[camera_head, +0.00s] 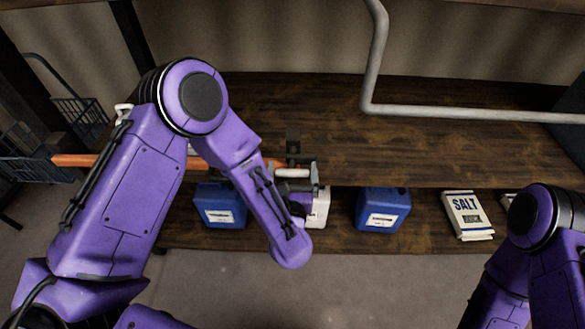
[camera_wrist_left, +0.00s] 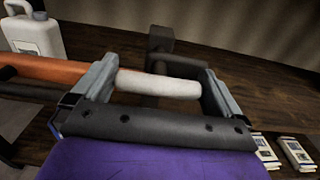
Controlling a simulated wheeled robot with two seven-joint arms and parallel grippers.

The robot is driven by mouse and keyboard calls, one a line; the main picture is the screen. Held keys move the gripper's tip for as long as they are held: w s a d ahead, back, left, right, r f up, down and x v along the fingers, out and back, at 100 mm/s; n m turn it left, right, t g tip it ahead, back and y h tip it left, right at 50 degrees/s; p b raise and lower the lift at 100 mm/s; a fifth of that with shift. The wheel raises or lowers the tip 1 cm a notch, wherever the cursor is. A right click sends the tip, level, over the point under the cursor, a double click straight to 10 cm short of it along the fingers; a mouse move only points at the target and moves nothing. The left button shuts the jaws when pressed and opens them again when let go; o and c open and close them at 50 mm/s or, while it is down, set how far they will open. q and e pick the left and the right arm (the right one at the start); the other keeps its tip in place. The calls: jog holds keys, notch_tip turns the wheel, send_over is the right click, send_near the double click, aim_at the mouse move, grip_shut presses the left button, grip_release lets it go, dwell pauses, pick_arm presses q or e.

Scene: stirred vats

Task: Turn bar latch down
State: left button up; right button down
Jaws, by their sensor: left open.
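The bar latch shows as a long orange bar (camera_head: 82,160) that runs level along the table's front, partly hidden behind my left arm. Its right end is by a dark upright bracket (camera_head: 293,141). In the left wrist view the orange bar (camera_wrist_left: 42,70) comes in from the left, and a pale cylindrical grip (camera_wrist_left: 158,84) lies before the dark bracket (camera_wrist_left: 159,42). My left gripper (camera_head: 297,178) is open at this grip, with a grey finger on either side of it in the left wrist view. I cannot tell whether they touch. My right gripper is out of view.
A dark wooden table (camera_head: 330,125) carries a bent grey pipe (camera_head: 372,70) behind. A lower shelf holds blue jugs (camera_head: 383,209), a white jug (camera_head: 319,210) and a salt bag (camera_head: 466,214). Wire baskets (camera_head: 80,118) stand left. The tabletop's middle is clear.

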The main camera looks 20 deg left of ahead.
pick_arm(q)
jog(key=c, duration=0.8)
jog(key=shift+m, duration=0.3)
jog(key=shift+f+m+b, duration=0.1)
jog(key=shift+m+b, duration=0.6)
jog(key=shift+m, duration=0.3)
jog(key=m+b, duration=0.1)
jog(key=m, duration=0.2)
jog(key=shift+d+m, duration=0.1)
jog(key=shift+m, duration=0.2)
jog(key=m+b, duration=0.1)
jog(key=m, duration=0.2)
jog(key=shift+m, duration=0.3)
jog(key=m, duration=0.2)
jog(key=shift+m+b, duration=0.35)
jog(key=shift+m, duration=0.05)
jog(key=m, duration=0.5)
jog(key=shift+m, duration=0.3)
